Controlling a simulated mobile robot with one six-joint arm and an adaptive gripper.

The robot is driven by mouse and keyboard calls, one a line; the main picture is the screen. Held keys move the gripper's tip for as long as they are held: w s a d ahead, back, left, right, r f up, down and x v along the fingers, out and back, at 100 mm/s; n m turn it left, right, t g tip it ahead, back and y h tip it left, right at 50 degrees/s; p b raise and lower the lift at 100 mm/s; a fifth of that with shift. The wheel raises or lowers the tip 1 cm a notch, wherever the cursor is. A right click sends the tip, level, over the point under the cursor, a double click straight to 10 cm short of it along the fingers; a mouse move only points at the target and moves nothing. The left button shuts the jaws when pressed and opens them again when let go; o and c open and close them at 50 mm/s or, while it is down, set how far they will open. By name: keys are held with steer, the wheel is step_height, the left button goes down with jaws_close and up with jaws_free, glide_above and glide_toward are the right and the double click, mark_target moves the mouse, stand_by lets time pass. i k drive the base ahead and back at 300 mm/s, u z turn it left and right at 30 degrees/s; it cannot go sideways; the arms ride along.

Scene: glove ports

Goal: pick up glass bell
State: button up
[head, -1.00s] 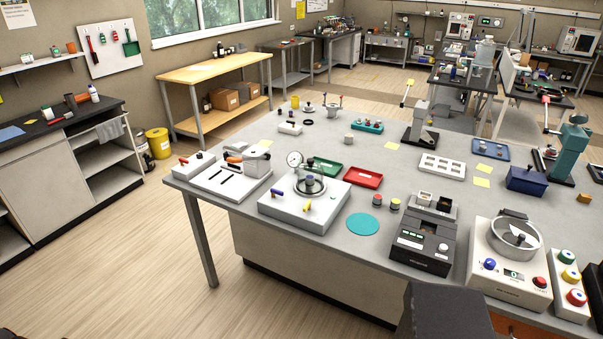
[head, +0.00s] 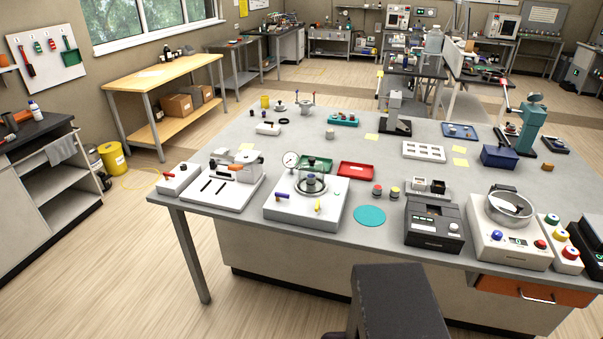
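The glass bell (head: 311,184) is a small clear dome. It stands upright on a white box-shaped base (head: 289,213) near the front edge of the grey table, left of the middle in the head view. A round dial gauge (head: 290,159) rises at the base's back left corner, and a purple and a yellow lever sit at its front. A dark link of my arm shows at the bottom centre, in front of the table and well short of the bell. My gripper is out of view.
A teal disc (head: 370,215) lies right of the base. A black instrument (head: 434,222) and a white centrifuge-like machine (head: 507,240) stand farther right. A white panel (head: 222,190) lies left. Green (head: 317,163) and red (head: 356,170) trays lie behind.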

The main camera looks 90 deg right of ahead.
mark_target(311, 172)
steer(key=i, duration=0.65)
steer(key=z, duration=0.3)
steer(key=k, duration=0.2)
steer(key=z, duration=3.2)
